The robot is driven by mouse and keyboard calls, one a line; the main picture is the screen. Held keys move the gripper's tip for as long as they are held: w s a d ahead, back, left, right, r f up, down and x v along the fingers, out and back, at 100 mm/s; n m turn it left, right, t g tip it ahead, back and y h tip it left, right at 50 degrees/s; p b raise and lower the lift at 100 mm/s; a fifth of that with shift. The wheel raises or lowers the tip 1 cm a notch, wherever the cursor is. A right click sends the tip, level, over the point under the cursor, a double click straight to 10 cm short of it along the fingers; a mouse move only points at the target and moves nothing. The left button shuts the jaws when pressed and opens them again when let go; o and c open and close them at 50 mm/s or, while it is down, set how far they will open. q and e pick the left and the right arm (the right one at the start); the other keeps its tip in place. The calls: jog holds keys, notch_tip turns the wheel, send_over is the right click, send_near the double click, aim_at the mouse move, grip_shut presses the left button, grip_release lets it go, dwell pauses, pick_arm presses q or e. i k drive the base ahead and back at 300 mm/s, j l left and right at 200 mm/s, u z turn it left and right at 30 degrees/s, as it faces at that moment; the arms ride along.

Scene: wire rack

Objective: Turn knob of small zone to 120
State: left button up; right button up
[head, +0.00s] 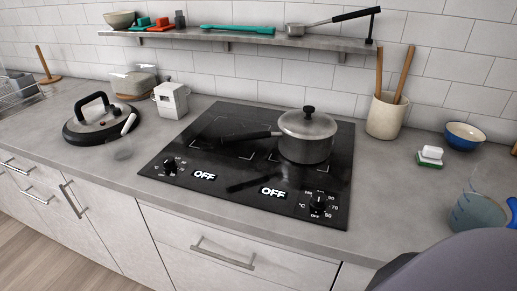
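The black cooktop (215,135) is set into the grey counter. It has a left knob (171,165) and a right knob (318,203) on its front strip. The left display (204,176) and the right display (273,191) both read OFF. Temperature marks ring the right knob; those at the left knob are too small to read. A lidded steel saucepan (305,143) stands on the right zone, its black handle pointing left over the left zone. I cannot tell which zone is the small one. Neither gripper is in view.
A dark rounded part of mine fills the lower right corner. A blue-tinted jug (478,213), a sponge (430,156), a blue bowl (463,136) and a utensil crock (386,115) stand right of the cooktop. A large black-rimmed lid (95,122) lies left. The counter before the knobs is clear.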

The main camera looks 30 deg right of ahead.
aim_at(318, 201)
jog(key=z, duration=1.45)
